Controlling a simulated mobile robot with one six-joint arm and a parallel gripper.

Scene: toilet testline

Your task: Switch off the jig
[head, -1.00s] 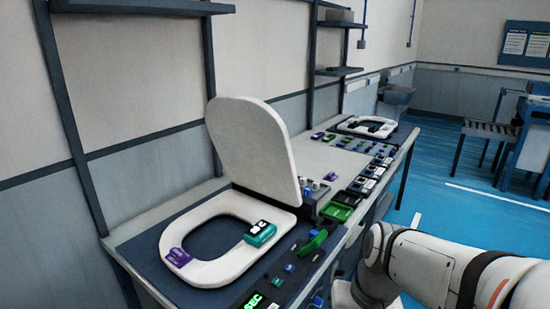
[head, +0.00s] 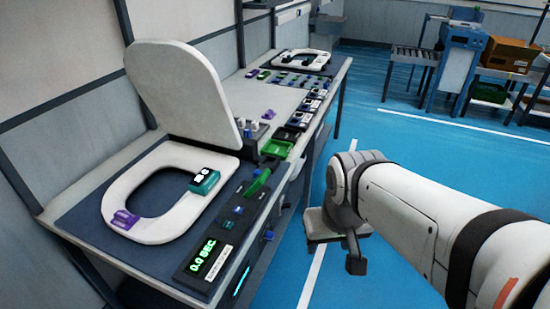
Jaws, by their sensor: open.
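The jig is a dark bench plate (head: 85,205) bearing a white toilet seat (head: 125,187) with its lid (head: 190,92) raised. A purple block (head: 123,219) and a teal block (head: 204,181) sit on the seat ring. On the jig's right side, a control panel (head: 225,240) has a green display (head: 203,252) reading 0.0 SEC, small blue buttons (head: 238,210) and a raised green lever (head: 258,182). My gripper (head: 338,248) is open and empty, right of the bench, apart from the panel, over the blue floor.
A second seat jig (head: 302,62) stands at the bench's far end. Trays and small parts, including a green tray (head: 276,148), lie between. A conveyor (head: 412,58) and a cardboard box (head: 509,53) are at the back right. The floor (head: 400,145) between is clear.

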